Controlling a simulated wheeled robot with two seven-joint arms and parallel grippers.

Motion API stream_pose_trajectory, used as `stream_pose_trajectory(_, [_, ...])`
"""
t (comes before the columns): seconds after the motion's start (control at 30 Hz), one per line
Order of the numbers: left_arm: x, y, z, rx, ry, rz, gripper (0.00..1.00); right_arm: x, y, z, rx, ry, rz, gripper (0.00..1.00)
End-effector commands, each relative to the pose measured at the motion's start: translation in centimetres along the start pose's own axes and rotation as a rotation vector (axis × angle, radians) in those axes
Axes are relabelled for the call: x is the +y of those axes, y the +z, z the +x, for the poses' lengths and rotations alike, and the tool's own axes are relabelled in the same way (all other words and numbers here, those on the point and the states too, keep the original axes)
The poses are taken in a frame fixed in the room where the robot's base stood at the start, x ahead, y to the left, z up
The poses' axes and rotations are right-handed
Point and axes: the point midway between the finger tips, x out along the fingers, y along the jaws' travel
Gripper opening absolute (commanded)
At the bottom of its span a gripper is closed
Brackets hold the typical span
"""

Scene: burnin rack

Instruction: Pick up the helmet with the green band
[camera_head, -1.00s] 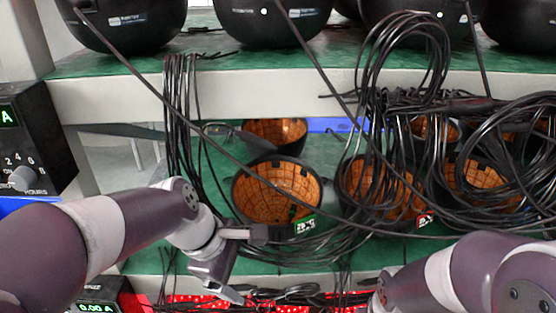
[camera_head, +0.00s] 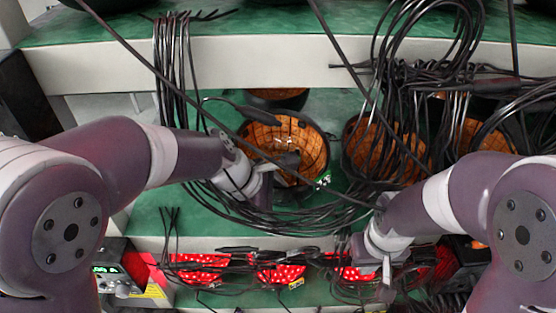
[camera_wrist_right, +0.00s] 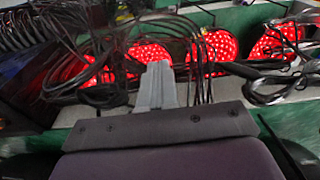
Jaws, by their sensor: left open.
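An upturned dark helmet with an orange lining (camera_head: 285,140) sits on the green middle shelf. A small green-lit label (camera_head: 323,181) shows on its near right rim; I see no other green band on it. My left gripper (camera_head: 277,176) is open at the helmet's near side, covering part of its rim and lining. Contact cannot be told. My right gripper (camera_head: 387,268) is lower right, over the red-lit lower level, with nothing seen in it. In the right wrist view its pale fingers (camera_wrist_right: 157,86) are together.
Other orange-lined helmets (camera_head: 375,145) stand to the right and behind, partly under black cables. Cable loops (camera_head: 270,222) hang around the near side of the helmet. A white shelf edge (camera_head: 250,70) crosses above. Red-lit panels (camera_head: 200,266) and a meter box (camera_head: 112,272) are below.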

Motion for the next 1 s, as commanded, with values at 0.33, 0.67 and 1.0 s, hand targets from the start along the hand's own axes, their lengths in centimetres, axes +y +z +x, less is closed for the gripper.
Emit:
stream_pose_trajectory(0.33, [-0.02,-0.04,0.01,0.0,0.0,0.0,0.25,0.0,0.01,0.06,0.0,0.0,0.0,0.0])
stream_pose_trajectory(0.67, [-0.09,-0.07,0.02,0.0,-0.003,-0.001,0.0,0.0,0.0,0.06,0.0,0.0,0.0,0.0])
stream_pose_trajectory(1.0, [0.07,0.27,-0.59,0.0,-0.004,-0.001,0.0,0.0,0.02,0.19,0.0,0.0,0.0,0.0])
